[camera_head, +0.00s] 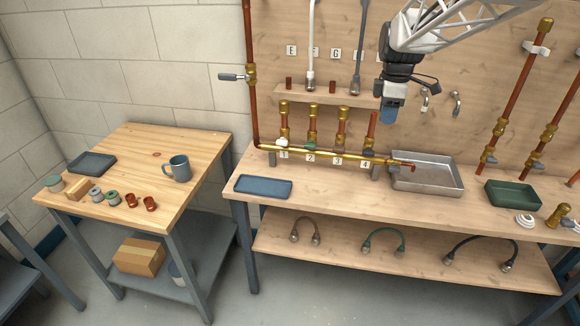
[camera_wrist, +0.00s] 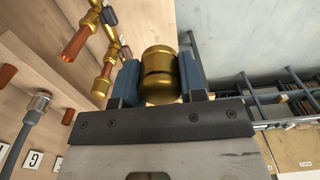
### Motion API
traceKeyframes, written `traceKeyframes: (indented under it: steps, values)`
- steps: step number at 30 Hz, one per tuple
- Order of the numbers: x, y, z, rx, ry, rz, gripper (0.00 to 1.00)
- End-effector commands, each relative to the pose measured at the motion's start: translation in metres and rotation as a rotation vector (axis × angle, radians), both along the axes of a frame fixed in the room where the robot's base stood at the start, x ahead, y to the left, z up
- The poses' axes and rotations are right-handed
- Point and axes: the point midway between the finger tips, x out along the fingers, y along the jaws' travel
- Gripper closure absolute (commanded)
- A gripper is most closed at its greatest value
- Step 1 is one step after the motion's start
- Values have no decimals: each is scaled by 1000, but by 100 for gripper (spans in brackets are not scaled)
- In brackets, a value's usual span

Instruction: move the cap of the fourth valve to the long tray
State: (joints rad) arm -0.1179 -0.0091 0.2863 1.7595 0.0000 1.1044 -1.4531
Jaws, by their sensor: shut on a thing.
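My gripper (camera_head: 391,116) is shut on a brass cap (camera_wrist: 157,72), which sits between its two blue fingers in the wrist view. In the head view the cap is hidden by the fingers. The gripper is raised above the bench, right of the fourth valve (camera_head: 371,133), whose top shows bare copper pipe. The first three valves (camera_head: 283,115), (camera_head: 312,118), (camera_head: 342,120) carry brass caps. The long blue tray (camera_head: 252,192) lies empty at the left front of the bench.
A metal basin (camera_head: 428,177) stands right of the valve row, and a green tray (camera_head: 513,195) beyond it. A shelf (camera_head: 262,91) with copper pieces is behind the valves. A side table (camera_head: 137,142) holds a mug and small parts. The bench front between blue tray and basin is clear.

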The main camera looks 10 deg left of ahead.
Motion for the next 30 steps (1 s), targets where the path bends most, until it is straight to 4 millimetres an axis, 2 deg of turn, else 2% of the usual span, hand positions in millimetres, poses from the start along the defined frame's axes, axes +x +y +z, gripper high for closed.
traceKeyframes:
  steps: [5,11,20,30]
  values:
    - [0,13,-12,0,1,2,87]
    - [-3,45,-41,-1,4,4,87]
    - [-17,114,-104,-1,4,5,87]
    - [-48,191,-177,-1,3,5,87]
